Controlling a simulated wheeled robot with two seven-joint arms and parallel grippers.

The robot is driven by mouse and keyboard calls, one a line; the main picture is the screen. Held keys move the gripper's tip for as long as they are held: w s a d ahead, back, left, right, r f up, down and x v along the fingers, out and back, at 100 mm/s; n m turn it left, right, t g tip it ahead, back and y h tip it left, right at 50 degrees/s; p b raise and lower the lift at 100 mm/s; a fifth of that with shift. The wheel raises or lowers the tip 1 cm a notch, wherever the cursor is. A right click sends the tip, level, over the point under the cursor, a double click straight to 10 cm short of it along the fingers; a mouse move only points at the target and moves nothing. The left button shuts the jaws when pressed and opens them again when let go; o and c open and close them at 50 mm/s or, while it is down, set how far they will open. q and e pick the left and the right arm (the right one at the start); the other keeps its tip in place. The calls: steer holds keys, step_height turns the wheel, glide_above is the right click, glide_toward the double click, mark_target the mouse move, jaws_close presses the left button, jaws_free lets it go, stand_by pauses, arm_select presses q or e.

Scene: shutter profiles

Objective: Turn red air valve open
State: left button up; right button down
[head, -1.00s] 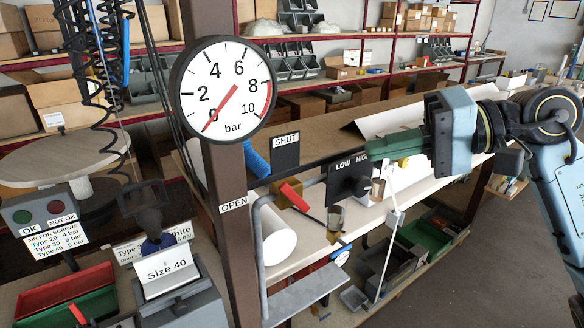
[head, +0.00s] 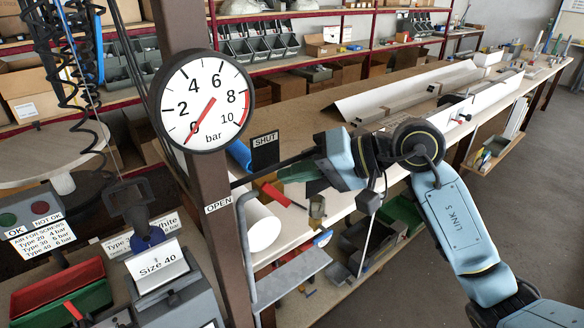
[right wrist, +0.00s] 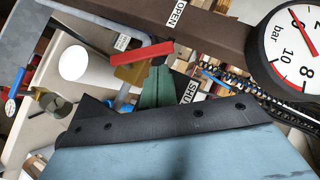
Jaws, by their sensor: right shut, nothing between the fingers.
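The air valve has a short red handle (head: 275,194) on a brass body, mounted on the pipe by the brown post. In the right wrist view the red handle (right wrist: 143,53) lies across the brass body (right wrist: 130,74). A SHUT plate (head: 265,142) stands above the valve and an OPEN label (head: 218,205) is on the post. The gauge (head: 202,102) needle points at 0 bar. My right gripper (head: 292,180), with green fingers, is shut and empty, close beside the valve; contact cannot be told. Its green fingers (right wrist: 157,85) also show in the right wrist view. My left gripper is not in view.
The brown post (head: 207,200) stands just left of the valve, with a grey bent pipe (head: 245,255) below. A white roll (head: 262,228) lies behind on the bench. A "Size 40" fixture (head: 160,265) and red and green trays (head: 60,290) are at front left.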

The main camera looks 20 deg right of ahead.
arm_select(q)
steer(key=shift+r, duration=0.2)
arm_select(e)
steer(key=shift+s+a+f, duration=0.1)
steer(key=shift+a+f, duration=0.2)
steer(key=shift+a, duration=0.05)
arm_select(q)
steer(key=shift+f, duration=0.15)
